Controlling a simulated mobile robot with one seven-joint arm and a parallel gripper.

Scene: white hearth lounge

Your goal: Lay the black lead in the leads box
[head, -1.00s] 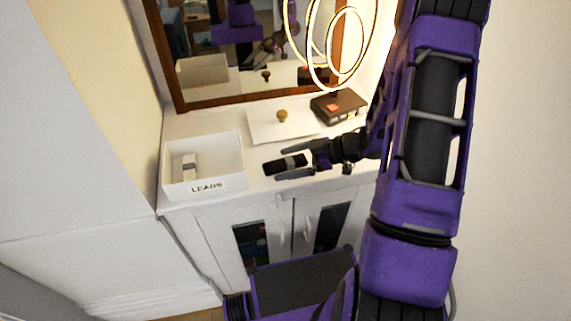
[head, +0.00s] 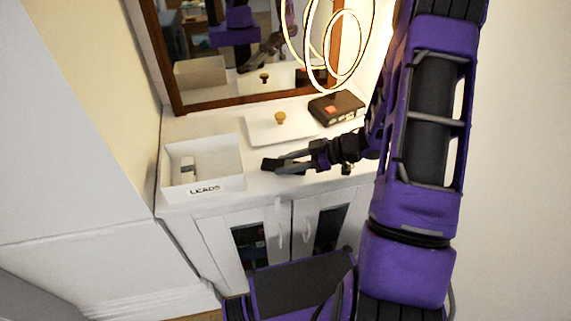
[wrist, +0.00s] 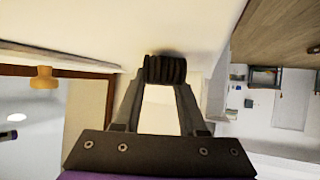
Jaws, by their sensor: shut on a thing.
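The black lead (head: 270,164), a short dark bundle, is held between the fingertips of my gripper (head: 284,162). In the wrist view the lead (wrist: 165,69) shows as a ribbed black coil across the tips of my gripper (wrist: 163,84), which is shut on it. The leads box (head: 217,187) is an open white box labelled LEADS at the left of the white cabinet top. A pale item (head: 187,169) stands inside it, towards the left. The lead is just right of the box, outside its wall. Its height above the cabinet top is hard to judge.
A white lid with a wooden knob (head: 280,118) lies behind my gripper. A dark box with a red label (head: 337,107) sits at the back right, near a glowing ring lamp (head: 345,45). A wood-framed mirror (head: 185,104) stands along the back.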

